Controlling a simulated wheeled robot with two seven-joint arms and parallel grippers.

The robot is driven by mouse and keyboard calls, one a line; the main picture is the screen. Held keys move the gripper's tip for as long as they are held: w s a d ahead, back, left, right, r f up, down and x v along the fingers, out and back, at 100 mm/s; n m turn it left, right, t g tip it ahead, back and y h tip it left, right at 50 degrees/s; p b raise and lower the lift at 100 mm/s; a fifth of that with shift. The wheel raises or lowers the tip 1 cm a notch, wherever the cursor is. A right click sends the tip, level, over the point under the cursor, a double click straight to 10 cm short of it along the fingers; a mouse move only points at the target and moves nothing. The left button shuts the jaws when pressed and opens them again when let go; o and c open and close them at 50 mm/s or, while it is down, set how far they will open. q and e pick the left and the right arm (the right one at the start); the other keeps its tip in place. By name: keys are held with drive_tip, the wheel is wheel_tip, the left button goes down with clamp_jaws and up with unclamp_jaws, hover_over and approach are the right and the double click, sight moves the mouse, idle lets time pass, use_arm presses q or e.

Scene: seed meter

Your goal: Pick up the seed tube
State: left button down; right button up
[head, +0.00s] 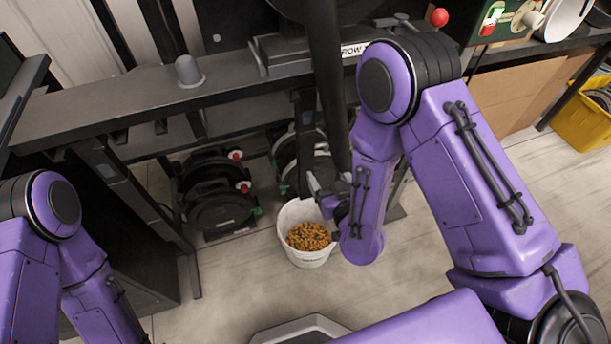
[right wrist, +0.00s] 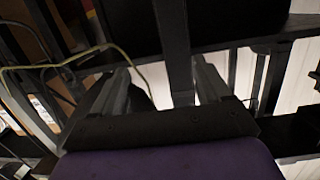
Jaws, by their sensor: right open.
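A long dark tube (head: 325,85), which looks like the seed tube, hangs from the top of the head view down to my right gripper (head: 319,190). The gripper is above the rim of a white bucket, and my purple arm hides part of it. In the right wrist view, the two fingers of the gripper (right wrist: 163,82) stand apart. A dark upright bar (right wrist: 175,45) shows between them; I cannot tell whether it is the tube or whether the fingers touch it. My left arm shows at the left, but its gripper is out of view.
The white bucket (head: 288,218) holds brown seeds on the floor. A dark beam (head: 120,103) with a grey cup (head: 188,71) crosses above black reels (head: 218,205). A yellow crate (head: 583,125) stands far right. A yellow cable (right wrist: 95,53) crosses the wrist view.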

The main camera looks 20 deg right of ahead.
sight(303, 145)
drive_tip(key=w, duration=0.4)
drive_tip(key=w+a+t+b, duration=0.1)
drive_tip(key=w, duration=0.3)
drive_tip(key=w+a+t+b, duration=0.1)
drive_tip(key=w, duration=0.3)
drive_tip(key=shift+w+a+f+n+y, duration=0.15)
drive_tip(key=shift+a+f+n+y, duration=0.15)
drive_tip(key=shift+n, duration=0.1)
drive_tip(key=shift+r, duration=0.1)
drive_tip(key=c, duration=1.2)
use_arm(q)
wheel_tip(303, 145, down, 5)
drive_tip(key=shift+r, duration=0.15)
use_arm(e)
drive_tip(key=shift+c, duration=0.2)
drive_tip(key=shift+r, duration=0.1)
